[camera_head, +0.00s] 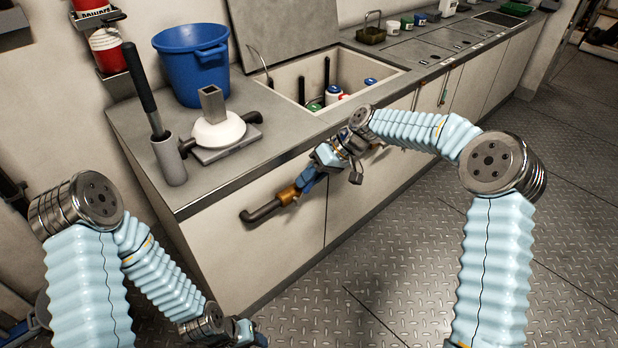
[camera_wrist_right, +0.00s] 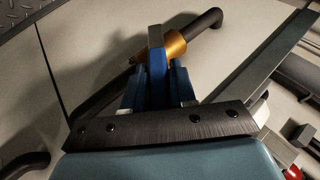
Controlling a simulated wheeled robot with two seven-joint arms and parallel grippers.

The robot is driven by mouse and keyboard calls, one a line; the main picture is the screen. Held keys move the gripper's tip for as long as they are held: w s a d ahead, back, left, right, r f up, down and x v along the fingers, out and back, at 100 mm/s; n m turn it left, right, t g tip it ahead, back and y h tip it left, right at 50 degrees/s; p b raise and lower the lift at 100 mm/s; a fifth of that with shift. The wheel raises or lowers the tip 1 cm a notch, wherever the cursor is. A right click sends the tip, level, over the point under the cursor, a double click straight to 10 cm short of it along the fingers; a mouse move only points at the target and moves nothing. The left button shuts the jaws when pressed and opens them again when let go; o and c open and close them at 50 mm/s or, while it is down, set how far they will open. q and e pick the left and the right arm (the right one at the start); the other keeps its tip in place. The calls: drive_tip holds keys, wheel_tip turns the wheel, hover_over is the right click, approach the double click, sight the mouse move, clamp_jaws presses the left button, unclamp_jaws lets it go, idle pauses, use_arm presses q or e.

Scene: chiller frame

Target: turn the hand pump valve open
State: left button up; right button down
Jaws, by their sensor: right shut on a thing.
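A dark bent pipe (camera_head: 262,213) runs along the front of the cabinet. A brass valve body (camera_head: 288,195) sits on it and also shows in the right wrist view (camera_wrist_right: 175,45). A flat blue valve handle (camera_wrist_right: 156,62) stands out from the brass part, across the pipe. My right gripper (camera_head: 308,182) is at the valve, its two blue fingers (camera_wrist_right: 157,85) closed on either side of the handle. My left gripper (camera_head: 245,333) is low at the bottom edge of the head view, away from the valve; its jaws are not clear.
The counter (camera_head: 260,150) overhangs the cabinet front above the valve. On it are a blue bucket (camera_head: 192,75), a white domed fitting (camera_head: 218,131), a black-handled tool in a grey holder (camera_head: 169,160) and a sink (camera_head: 340,75). The metal floor in front is clear.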

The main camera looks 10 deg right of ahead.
drive_tip(key=c, duration=1)
unclamp_jaws()
drive_tip(key=v, duration=1.4)
drive_tip(key=shift+f, duration=0.1)
